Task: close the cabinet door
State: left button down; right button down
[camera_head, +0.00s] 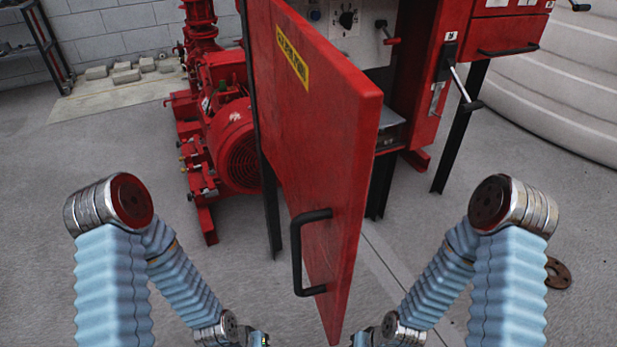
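The red cabinet door (315,130) stands wide open and swings out toward me in the middle of the head view. It has a yellow label near its top and a black handle (298,255) low on its face. The cabinet (415,85) behind it shows a grey inner panel with a dial and part of a shelf. My two arms come in from the left and right, on either side of the door's lower end. Both are bent down to the bottom edge, where the picture cuts them off. Neither gripper's fingers show.
A red pump and motor (230,145) stand on the floor left of the door. A lever (465,85) sticks out from the cabinet's right side. A large pale ribbed tank (560,85) stands at the right.

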aim_at(329, 111)
jog(key=k+j+z, duration=0.25)
jog(key=k+j, duration=0.2)
jog(key=k, duration=0.35)
jog(key=z, duration=0.1)
